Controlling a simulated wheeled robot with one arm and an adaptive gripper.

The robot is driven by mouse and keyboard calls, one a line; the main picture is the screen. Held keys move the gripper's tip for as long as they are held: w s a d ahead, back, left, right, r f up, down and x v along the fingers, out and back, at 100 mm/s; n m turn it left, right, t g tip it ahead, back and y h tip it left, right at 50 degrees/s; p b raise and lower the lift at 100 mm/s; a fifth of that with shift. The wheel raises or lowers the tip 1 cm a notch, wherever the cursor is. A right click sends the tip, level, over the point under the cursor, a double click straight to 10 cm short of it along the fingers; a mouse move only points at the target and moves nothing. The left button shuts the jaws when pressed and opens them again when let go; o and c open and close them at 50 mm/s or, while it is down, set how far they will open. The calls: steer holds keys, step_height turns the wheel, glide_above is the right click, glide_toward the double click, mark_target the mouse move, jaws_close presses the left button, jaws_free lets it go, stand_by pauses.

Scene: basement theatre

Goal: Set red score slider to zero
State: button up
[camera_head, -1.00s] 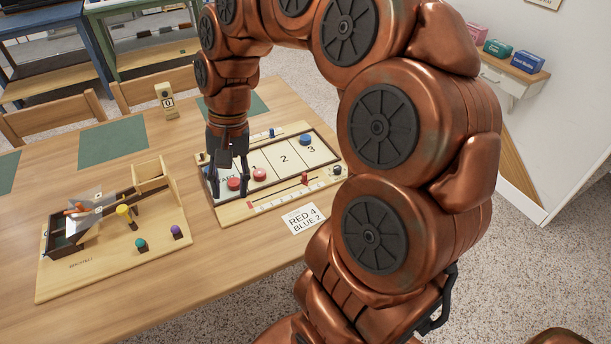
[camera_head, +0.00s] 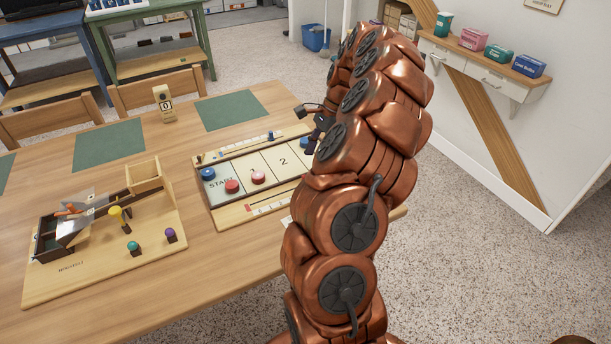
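The wooden score board (camera_head: 228,216) lies on the table, partly behind my arm. A blue slider (camera_head: 271,135) stands on the far rail. Two red pucks (camera_head: 232,186) and (camera_head: 258,178) and a blue puck (camera_head: 207,174) sit on the board's left half. My gripper (camera_head: 307,128) is at the board's far right side, partly hidden by my arm; its opening cannot be told.
A wooden ramp toy (camera_head: 105,270) with coloured knobs stands at the left. A small counter block marked 0 (camera_head: 163,103) and green mats (camera_head: 230,110) lie at the back. The score card is almost wholly covered by my arm.

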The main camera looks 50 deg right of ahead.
mark_target(305, 175)
steer(key=shift+p+x, duration=0.5)
steer(key=shift+x, duration=3.25)
jaws_close()
